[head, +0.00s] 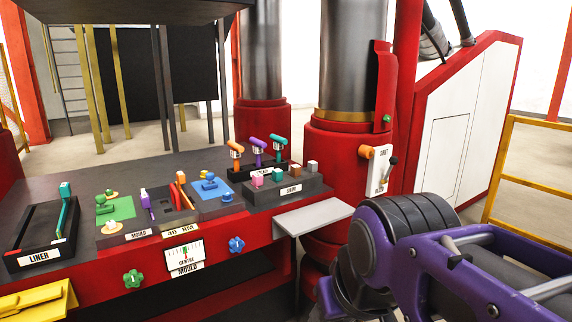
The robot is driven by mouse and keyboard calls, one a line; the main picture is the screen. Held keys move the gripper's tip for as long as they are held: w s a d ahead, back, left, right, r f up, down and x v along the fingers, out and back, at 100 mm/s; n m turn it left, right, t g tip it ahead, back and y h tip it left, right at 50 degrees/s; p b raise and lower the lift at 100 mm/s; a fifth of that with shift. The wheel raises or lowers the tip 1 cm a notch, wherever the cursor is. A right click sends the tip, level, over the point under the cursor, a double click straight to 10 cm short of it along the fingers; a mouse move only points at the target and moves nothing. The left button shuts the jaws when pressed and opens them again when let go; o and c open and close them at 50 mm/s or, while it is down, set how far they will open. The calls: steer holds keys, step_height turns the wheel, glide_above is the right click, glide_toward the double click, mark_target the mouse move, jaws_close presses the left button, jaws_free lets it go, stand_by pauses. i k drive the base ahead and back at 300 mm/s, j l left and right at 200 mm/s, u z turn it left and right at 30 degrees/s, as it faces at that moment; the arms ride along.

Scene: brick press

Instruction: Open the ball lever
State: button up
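A white plate (379,172) is fixed to the side of the red column right of the console. It carries an orange knob (366,152) on its left and a small dark lever with a round black tip (393,160) on its right. Small lettering at the plate's top may read "SHUT". No label naming a ball lever is legible, but the round-tipped lever best fits that name. My purple and black arm fills the lower right, below and right of the plate and apart from it. My gripper's fingers cannot be made out.
The console carries a LINER lever (65,205), MOULD levers (148,204), a blue pad (211,187), and orange, purple and teal handles (257,146) at the back. A grey shelf (313,217) juts out below the plate. A yellow railing (530,165) stands at far right.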

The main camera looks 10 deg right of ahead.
mark_target(393, 160)
steer(key=z, duration=0.95)
steer(key=i+j+z, duration=0.4)
steer(key=i, duration=0.2)
steer(key=l, duration=0.1)
